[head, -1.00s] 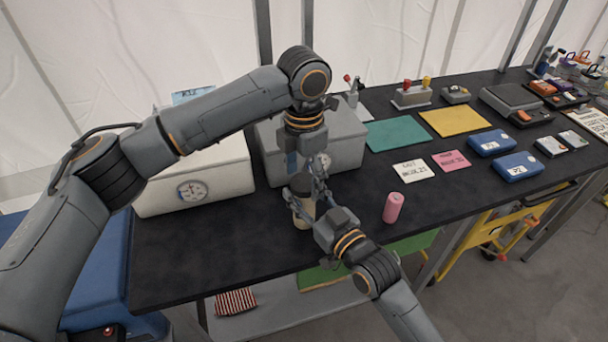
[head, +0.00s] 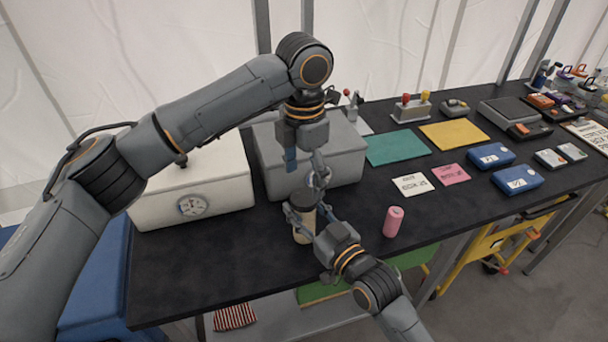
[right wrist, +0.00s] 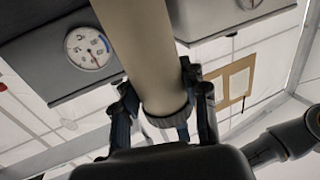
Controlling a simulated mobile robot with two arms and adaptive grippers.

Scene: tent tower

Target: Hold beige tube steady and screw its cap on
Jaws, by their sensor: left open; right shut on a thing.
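The beige tube (head: 302,234) stands upright near the table's front edge in the head view. It fills the top middle of the right wrist view (right wrist: 145,50). A dark grey cap (head: 302,201) is at its top; its ribbed rim (right wrist: 166,114) shows in the right wrist view. I cannot tell how tightly it sits. My right gripper (right wrist: 160,100) is shut around the tube's capped end, with a finger on each side. My left gripper (head: 318,183) points down just above and beside the cap, open; its fingertips partly overlap the right gripper's in the picture.
A pink cylinder (head: 393,221) stands right of my right gripper. Green (head: 397,147) and yellow (head: 453,134) mats lie farther right. The black table top (head: 215,265) is clear at front left.

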